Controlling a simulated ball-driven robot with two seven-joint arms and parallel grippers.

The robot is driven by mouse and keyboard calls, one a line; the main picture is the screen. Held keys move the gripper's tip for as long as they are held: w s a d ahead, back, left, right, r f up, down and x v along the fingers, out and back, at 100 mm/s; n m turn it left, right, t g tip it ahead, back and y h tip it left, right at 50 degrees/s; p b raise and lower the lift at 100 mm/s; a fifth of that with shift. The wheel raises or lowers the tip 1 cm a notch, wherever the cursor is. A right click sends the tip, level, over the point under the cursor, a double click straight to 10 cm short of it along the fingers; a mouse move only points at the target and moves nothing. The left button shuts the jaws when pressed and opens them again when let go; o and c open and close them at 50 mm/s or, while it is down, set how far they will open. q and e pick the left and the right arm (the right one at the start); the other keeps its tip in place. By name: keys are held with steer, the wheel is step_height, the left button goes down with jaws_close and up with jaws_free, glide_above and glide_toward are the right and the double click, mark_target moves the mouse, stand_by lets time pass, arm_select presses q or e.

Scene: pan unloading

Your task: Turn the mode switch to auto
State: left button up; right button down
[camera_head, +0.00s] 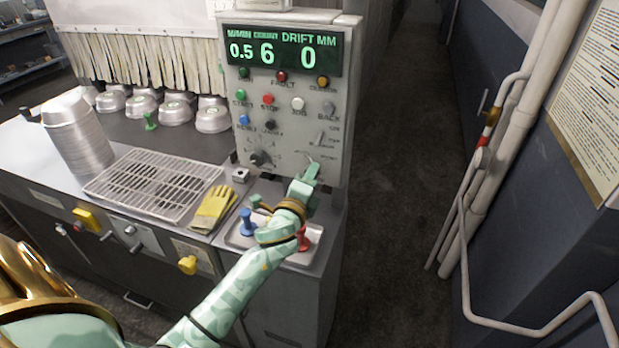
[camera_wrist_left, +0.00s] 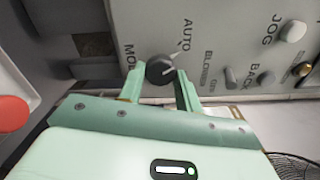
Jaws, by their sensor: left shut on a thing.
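The mode switch (camera_wrist_left: 160,70) is a round dark knob with a pale mark on its right side, on the grey control panel (camera_head: 285,95). AUTO lettering is up and to the right of it in the left wrist view, and part of the MODE lettering is to its left. I cannot tell its exact setting. My left gripper (camera_wrist_left: 160,78) is shut on the knob, with one green finger on each side. In the head view, my left gripper (camera_head: 308,172) reaches the lower right of the panel and mostly hides the switch. My right gripper is not in view.
A second black knob (camera_head: 260,158) is left of the gripper. A display (camera_head: 283,52) and several coloured buttons are above. Below are a blue handle (camera_head: 247,222), a red handle (camera_head: 303,240) and yellow gloves (camera_head: 213,208). A wire rack (camera_head: 150,184) and stacked pans (camera_head: 78,135) stand left.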

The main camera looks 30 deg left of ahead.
arm_select(q)
steer(key=shift+n, duration=1.4)
steer(key=shift+n, duration=0.3)
steer(key=o, duration=1)
steer(key=shift+c, duration=0.2)
steer(key=v, duration=1.6)
steer(key=shift+s+d, duration=0.1)
steer(key=shift+d, duration=0.05)
